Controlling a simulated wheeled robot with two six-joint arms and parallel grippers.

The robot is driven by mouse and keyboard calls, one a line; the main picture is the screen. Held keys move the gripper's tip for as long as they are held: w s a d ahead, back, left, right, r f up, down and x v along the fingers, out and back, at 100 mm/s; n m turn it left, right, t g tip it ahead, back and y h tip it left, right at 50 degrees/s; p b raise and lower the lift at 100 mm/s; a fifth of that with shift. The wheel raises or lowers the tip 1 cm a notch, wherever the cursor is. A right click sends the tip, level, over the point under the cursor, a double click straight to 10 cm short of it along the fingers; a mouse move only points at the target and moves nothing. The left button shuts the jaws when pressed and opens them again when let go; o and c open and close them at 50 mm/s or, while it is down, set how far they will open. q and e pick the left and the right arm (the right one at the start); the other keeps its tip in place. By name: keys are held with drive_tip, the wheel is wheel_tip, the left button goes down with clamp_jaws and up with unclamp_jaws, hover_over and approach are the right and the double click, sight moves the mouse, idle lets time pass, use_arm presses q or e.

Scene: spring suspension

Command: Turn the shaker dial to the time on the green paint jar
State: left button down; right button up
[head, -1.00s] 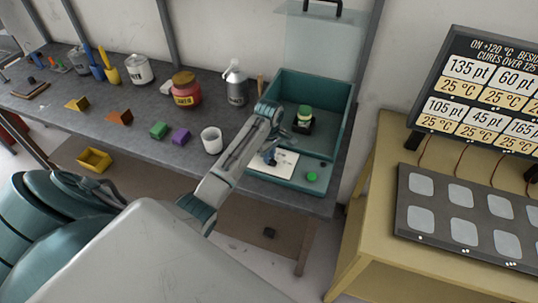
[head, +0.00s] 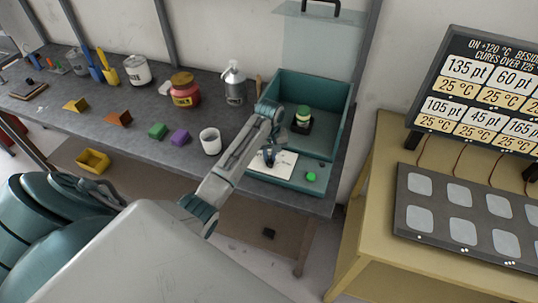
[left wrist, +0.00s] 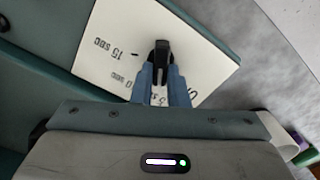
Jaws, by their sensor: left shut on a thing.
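The shaker (head: 340,125) is a teal open-topped box on the grey bench, with a green-banded paint jar (head: 303,113) standing upright inside it. No time is readable on the jar. In front is a white dial plate (head: 287,160) with a green button (head: 311,176) to its right. In the left wrist view, the plate (left wrist: 112,45) reads "15 sec"; other marks are partly hidden by the fingers. My left gripper (left wrist: 160,78) is shut on the black dial knob (left wrist: 160,48), fingers either side; it also shows in the head view (head: 269,160). My right gripper is not in view.
A white cup (head: 210,141), a purple block (head: 180,137) and a green block (head: 157,131) sit left of the shaker. A red jar (head: 186,90) and a grey bottle (head: 234,85) stand behind. A yellow table (head: 372,190) is at right.

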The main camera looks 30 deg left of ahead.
use_arm(q)
drive_tip(key=shift+m, duration=0.6)
drive_tip(key=c, duration=1.4)
unclamp_jaws()
drive_tip(key=shift+c, duration=0.2)
